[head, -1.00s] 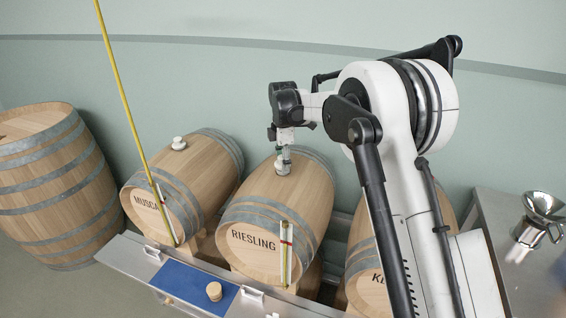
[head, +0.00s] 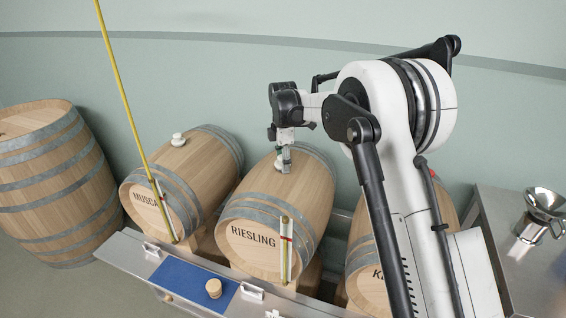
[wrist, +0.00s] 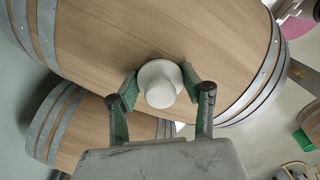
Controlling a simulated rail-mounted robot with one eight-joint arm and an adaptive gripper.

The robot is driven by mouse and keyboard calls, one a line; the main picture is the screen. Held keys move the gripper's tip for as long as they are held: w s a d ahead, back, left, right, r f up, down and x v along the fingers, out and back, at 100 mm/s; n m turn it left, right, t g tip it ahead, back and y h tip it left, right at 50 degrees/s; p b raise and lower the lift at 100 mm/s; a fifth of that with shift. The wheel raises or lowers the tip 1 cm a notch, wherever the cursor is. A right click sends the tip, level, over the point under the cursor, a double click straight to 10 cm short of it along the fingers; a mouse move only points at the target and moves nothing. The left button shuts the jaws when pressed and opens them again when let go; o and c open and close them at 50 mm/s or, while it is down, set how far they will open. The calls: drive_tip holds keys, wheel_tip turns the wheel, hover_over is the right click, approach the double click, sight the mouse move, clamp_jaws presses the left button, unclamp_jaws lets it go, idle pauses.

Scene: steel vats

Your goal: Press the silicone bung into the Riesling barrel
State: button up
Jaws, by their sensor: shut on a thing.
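The Riesling barrel (head: 262,210) lies on its side in the middle of the head view, its name on the front end. My gripper (head: 283,160) points down at the top of this barrel. It is shut on the white silicone bung (wrist: 159,83), with green-padded fingers on both sides of it in the wrist view. The bung is at the barrel's top surface, seen against the wood staves. The bung hole is hidden beneath it, and I cannot tell how deep the bung sits.
The Muscat barrel (head: 165,185) stands left with a white bung (head: 178,139) on top. Another barrel (head: 365,270) is right, partly behind my arm. A blue mat (head: 190,283) in front holds a wooden bung (head: 213,288). A steel funnel (head: 545,205) stands far right. A yellow pole (head: 120,90) rises left.

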drive_tip(key=shift+f, duration=0.1)
drive_tip(key=o, duration=1.2)
wheel_tip(320, 180, up, 12)
